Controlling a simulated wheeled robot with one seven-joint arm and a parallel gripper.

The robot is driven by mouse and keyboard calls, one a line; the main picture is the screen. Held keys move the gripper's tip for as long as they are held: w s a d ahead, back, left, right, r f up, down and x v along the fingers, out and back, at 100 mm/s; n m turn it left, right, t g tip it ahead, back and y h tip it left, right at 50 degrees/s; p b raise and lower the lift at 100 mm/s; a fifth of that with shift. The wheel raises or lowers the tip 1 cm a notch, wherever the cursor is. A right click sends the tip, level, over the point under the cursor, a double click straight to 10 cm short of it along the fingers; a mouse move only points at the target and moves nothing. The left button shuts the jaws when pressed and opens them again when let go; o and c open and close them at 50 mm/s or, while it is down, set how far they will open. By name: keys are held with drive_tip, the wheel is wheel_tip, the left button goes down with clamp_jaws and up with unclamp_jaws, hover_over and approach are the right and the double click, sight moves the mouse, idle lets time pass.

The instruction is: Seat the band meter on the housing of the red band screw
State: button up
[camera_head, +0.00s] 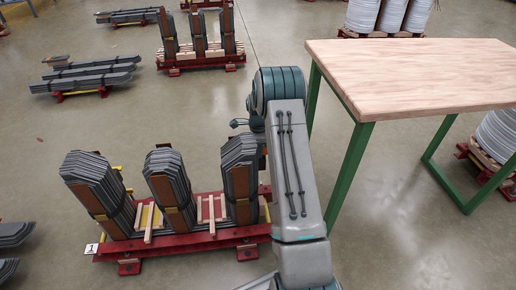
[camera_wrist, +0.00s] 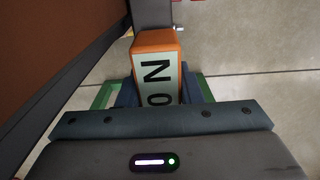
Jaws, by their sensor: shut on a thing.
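In the wrist view, an orange block-shaped device with a pale label and large black letters (camera_wrist: 157,42), which I take to be the band meter, sits between the fingers of my gripper (camera_wrist: 155,88). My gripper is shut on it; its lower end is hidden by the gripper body. The device's top end lies in front of a grey post (camera_wrist: 151,14); I cannot tell whether they touch. A small metal rod (camera_wrist: 178,28) sticks out beside its top right. I cannot make out a red band screw or its housing. In the head view my arm hides the gripper.
A red stand (camera_head: 190,241) holds several upright grey cores (camera_head: 172,186) left of my arm. A wooden table with green legs (camera_head: 420,75) stands to the right. More stacked cores (camera_head: 198,35) are behind. Bare floor (camera_head: 400,235) lies at the lower right.

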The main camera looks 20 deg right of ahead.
drive_tip(key=o, duration=1.2)
wheel_tip(320, 180, up, 14)
drive_tip(key=p, duration=0.5)
drive_tip(key=shift+f, duration=0.1)
